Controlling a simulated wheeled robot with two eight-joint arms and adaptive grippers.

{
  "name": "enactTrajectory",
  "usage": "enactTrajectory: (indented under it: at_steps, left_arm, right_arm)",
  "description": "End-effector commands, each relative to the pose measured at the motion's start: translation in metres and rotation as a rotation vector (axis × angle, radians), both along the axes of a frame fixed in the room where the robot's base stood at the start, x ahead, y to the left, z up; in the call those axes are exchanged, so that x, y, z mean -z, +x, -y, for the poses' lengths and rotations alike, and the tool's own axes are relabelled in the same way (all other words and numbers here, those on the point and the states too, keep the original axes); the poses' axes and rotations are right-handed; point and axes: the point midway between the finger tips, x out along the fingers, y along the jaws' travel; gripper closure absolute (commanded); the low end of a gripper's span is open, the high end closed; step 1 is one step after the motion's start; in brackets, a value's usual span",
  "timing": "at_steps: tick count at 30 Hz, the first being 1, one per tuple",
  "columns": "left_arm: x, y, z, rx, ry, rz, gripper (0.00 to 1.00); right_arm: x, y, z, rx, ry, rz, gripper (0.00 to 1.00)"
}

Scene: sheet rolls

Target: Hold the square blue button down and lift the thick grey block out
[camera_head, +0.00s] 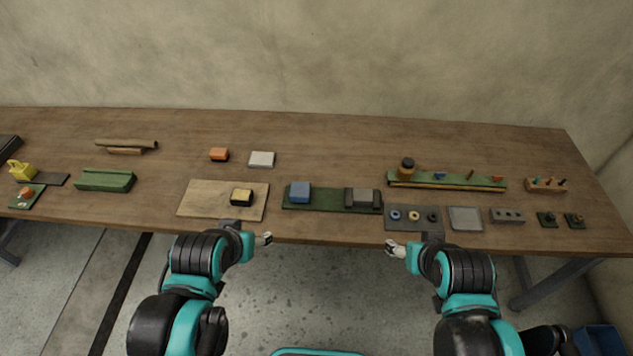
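The square blue button (300,191) stands raised at the left end of a dark green base (328,205) near the table's front edge. The thick grey block (362,198) sits at the right part of the same base, between dark holders. My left gripper (266,239) is in front of the table edge, left of and nearer than the blue button. My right gripper (392,250) is in front of the table edge, right of and nearer than the grey block. Both grippers are apart from everything; their fingers are too small to read.
A wooden board (198,199) with a black-and-yellow block (241,196) lies left of the base. A grey plate with rings (403,226) lies close on its right. A green rail (450,182) with small pieces is behind right. The table behind the base is clear.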

Motion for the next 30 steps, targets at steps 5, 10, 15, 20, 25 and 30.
enactTrajectory:
  at_steps: [5,10,15,20,25,30]
  left_arm:
    - [0.0,0.0,0.0,0.0,0.0,0.0,0.41]
    - [0.0,0.0,0.0,0.0,0.0,0.0,0.41]
    - [0.0,0.0,0.0,0.0,0.0,0.0,0.41]
    - [0.0,0.0,0.0,0.0,0.0,0.0,0.41]
    - [0.0,0.0,0.0,0.0,0.0,0.0,0.41]
    - [0.0,0.0,0.0,0.0,0.0,0.0,0.41]
  right_arm:
    - [-0.006,0.007,-0.001,-0.03,-0.019,-0.014,0.28]
    - [-0.021,0.036,-0.005,-0.15,-0.091,-0.07,0.28]
    - [-0.034,0.079,-0.011,-0.33,-0.186,-0.147,0.28]
    - [-0.035,0.123,-0.019,-0.509,-0.265,-0.218,0.28]
    - [-0.024,0.17,-0.028,-0.704,-0.336,-0.287,0.28]
    - [-0.002,0.216,-0.038,-0.907,-0.394,-0.351,0.28]
